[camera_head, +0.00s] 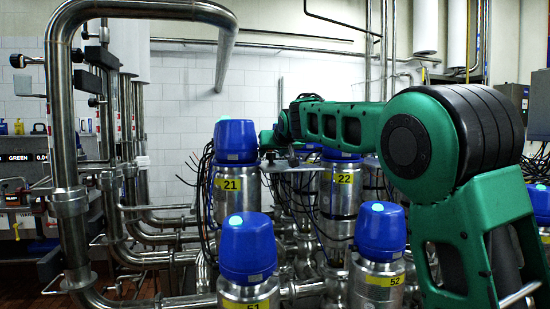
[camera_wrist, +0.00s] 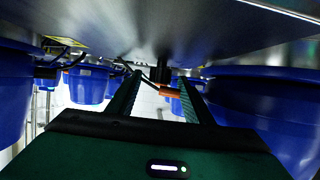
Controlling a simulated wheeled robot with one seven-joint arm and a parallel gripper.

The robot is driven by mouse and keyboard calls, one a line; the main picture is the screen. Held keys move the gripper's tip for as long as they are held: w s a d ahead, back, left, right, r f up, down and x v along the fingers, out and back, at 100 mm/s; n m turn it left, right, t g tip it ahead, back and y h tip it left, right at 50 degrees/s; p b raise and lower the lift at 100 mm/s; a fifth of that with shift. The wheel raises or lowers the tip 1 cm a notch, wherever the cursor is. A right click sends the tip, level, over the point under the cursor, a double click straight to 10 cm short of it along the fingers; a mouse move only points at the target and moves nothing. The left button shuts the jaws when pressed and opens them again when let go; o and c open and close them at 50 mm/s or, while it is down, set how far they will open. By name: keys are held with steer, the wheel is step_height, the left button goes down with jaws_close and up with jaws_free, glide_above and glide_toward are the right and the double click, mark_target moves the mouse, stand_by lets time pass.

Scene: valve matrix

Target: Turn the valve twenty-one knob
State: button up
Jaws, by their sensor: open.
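The valve labelled 21 (camera_head: 234,187) is a steel cylinder with a blue cap (camera_head: 236,140), standing left of centre in the head view. My gripper (camera_wrist: 156,80) shows in the wrist view with its two dark fingers apart and nothing gripped. Ahead of the fingers, a dark stem with a copper-coloured bar (camera_wrist: 172,91) hangs below a metal surface. I cannot tell for certain whether this is the valve twenty-one knob. In the head view my green arm reaches left behind the valve 22 cap, and its end lies just right of the valve 21 cap, its fingers not clear.
Valve 22 (camera_head: 340,190), valve 51 (camera_head: 248,250) and valve 52 (camera_head: 380,232) stand close by. Blue caps crowd both sides of my gripper in the wrist view, the nearest at right (camera_wrist: 265,110). A thick steel pipe (camera_head: 62,130) and black cables lie left.

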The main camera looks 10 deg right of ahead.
steer(key=shift+w+f, duration=0.25)
steer(key=shift+w, duration=0.3)
steer(key=c, duration=1.1)
steer(key=shift+o, duration=0.2)
steer(key=shift+d, duration=0.6)
steer(key=shift+a, duration=0.25)
